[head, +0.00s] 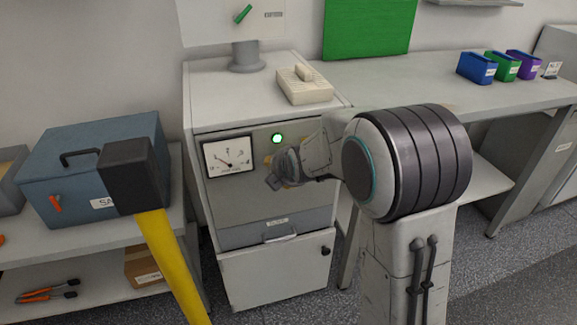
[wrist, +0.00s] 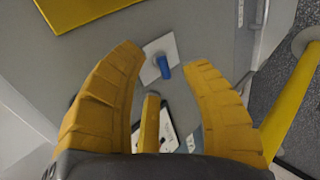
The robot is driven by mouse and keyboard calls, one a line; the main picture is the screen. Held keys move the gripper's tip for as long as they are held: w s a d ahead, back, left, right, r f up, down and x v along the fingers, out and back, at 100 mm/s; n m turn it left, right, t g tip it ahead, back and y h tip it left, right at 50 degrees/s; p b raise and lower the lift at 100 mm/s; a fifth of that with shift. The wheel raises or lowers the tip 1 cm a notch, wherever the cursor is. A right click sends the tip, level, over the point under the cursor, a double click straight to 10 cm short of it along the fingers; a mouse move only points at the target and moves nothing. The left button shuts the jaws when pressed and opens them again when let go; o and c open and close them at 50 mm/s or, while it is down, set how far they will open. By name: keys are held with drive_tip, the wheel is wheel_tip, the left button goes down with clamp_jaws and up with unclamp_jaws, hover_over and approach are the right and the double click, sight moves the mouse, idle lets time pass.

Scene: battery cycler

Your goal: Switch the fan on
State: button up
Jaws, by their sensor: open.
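In the wrist view my gripper (wrist: 165,57) is open, its two yellow fingers apart. A blue switch or knob (wrist: 164,70) on a pale square plate (wrist: 150,72) shows between the fingertips, on a grey surface. I see no contact, and the gap in depth is hard to judge. I cannot tell whether this is the fan's switch. In the head view my gripper (head: 283,175) is in front of the grey cabinet (head: 235,205), and my arm hides part of its front. A green lever (head: 243,14) is on the pale panel above. No fan is recognisable.
The cabinet front has a dial gauge (head: 228,157) and a lit green lamp (head: 277,139). A yellow post with a dark head (head: 170,255) stands before the blue toolbox (head: 85,160). Blue, green and purple bins (head: 476,69) stand on the right bench. Grey floor shows below.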

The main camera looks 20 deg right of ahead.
drive_tip(key=v, duration=1)
drive_tip(key=shift+s+r, duration=0.15)
drive_tip(key=shift+r, duration=0.05)
drive_tip(key=s+r+m+g+p, duration=0.2)
drive_tip(key=s+r+m+p, duration=0.2)
drive_tip(key=s+m+p, duration=0.2)
drive_tip(key=s+r+m+g+p, duration=0.2)
drive_tip(key=s+r+m+p, duration=0.3)
drive_tip(key=s, duration=0.6)
drive_tip(key=s+r+m+g+p, duration=0.2)
drive_tip(key=s+r+m+p, duration=0.3)
drive_tip(key=s+m+p, duration=0.2)
drive_tip(key=shift+s+g+p, duration=0.3)
drive_tip(key=shift+s+p, duration=0.55)
drive_tip(key=shift+s, duration=0.15)
